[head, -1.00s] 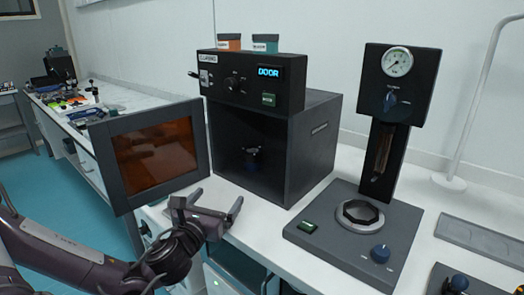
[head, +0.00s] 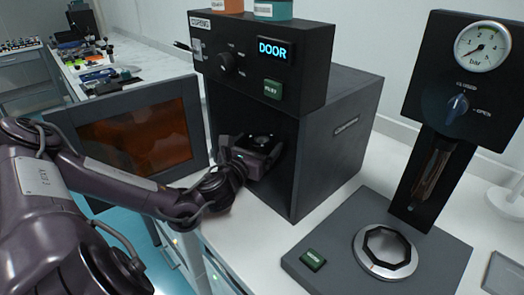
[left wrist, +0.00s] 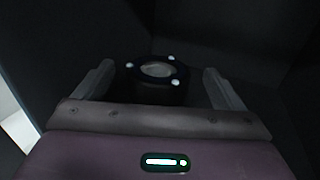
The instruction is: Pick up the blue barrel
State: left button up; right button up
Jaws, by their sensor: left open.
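The barrel stands inside the dark chamber of the black box (head: 345,145). In the left wrist view the barrel (left wrist: 162,86) looks nearly black in the shade, with a ring on top and three pale studs around it. My left gripper (head: 264,147) reaches in through the box's open front. In the left wrist view its two fingers are spread, one on each side of the barrel, with visible gaps. In the head view the barrel's top (head: 262,139) shows at the gripper; its lower body is hidden. My right gripper is not in view.
The box's door (head: 135,135), with an amber window, is swung open to the left beside my left arm. The box display (head: 272,49) reads DOOR. A gauge stand (head: 385,250) is on the white table at right. Orange and teal containers (head: 272,9) sit on the box.

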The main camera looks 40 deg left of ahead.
aim_at(261, 139)
pick_arm(q)
jog(key=shift+x, duration=1.6)
jog(key=shift+s+a, duration=0.1)
jog(key=c, duration=1.1)
jog(key=shift+c, duration=0.2)
jog(key=shift+r, duration=0.1)
